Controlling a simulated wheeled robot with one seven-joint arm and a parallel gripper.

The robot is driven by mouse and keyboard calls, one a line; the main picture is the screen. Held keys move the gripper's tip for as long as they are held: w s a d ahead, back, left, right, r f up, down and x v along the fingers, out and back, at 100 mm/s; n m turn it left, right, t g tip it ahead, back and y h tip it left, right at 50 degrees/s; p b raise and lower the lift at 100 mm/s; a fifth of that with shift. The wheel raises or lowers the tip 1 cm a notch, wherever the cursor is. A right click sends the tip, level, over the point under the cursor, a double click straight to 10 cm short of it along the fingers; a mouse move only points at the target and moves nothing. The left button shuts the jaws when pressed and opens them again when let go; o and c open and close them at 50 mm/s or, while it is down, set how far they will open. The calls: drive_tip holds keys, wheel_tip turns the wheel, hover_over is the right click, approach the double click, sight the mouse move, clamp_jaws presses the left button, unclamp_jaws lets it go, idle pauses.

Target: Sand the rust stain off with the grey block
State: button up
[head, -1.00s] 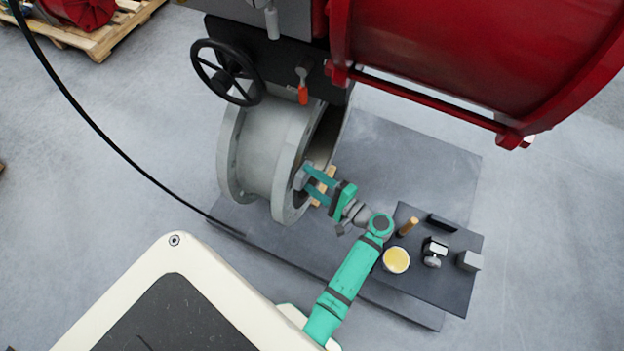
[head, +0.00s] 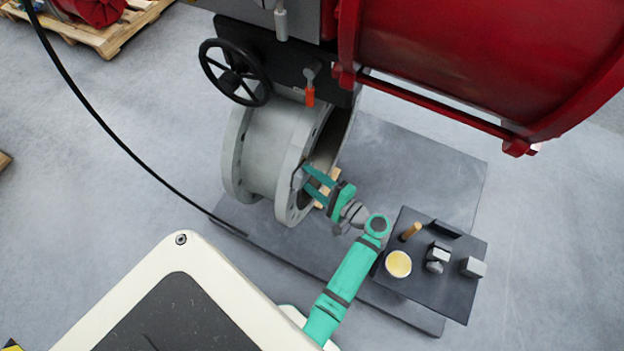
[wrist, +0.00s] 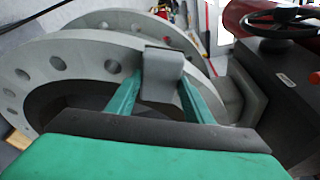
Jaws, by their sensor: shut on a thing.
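My gripper (head: 306,178) reaches to the flange face (head: 290,208) of the grey pipe. It is shut on a grey block, which shows between the green fingers in the wrist view (wrist: 162,70). In that view the block overlaps the bolt-holed flange ring (wrist: 60,65); I cannot tell whether it touches. In the head view the block blends with the flange and is hard to make out. I cannot make out a rust stain in either view.
A dark side table (head: 425,285) at the right holds a cup with yellow contents (head: 398,264), a wooden-handled tool (head: 411,231) and a light grey block (head: 473,267). A black handwheel (head: 235,72) and a red actuator body (head: 460,60) stand above the pipe.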

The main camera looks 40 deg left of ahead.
drive_tip(key=shift+w, duration=0.1)
drive_tip(key=shift+w+a, duration=0.35)
drive_tip(key=shift+w, duration=0.8)
drive_tip(key=shift+w+a, duration=0.3)
drive_tip(key=shift+w, duration=0.9)
drive_tip(key=shift+w+a, duration=0.35)
drive_tip(key=shift+w, duration=0.8)
drive_tip(key=shift+s+d, duration=0.3)
drive_tip(key=shift+s, duration=0.9)
drive_tip(key=shift+s+d, duration=0.3)
drive_tip(key=shift+s, duration=0.95)
drive_tip(key=shift+s+d, duration=0.3)
drive_tip(key=shift+s, duration=0.9)
drive_tip(key=w+d, duration=0.1)
drive_tip(key=d, duration=0.5)
drive_tip(key=shift+w, duration=0.25)
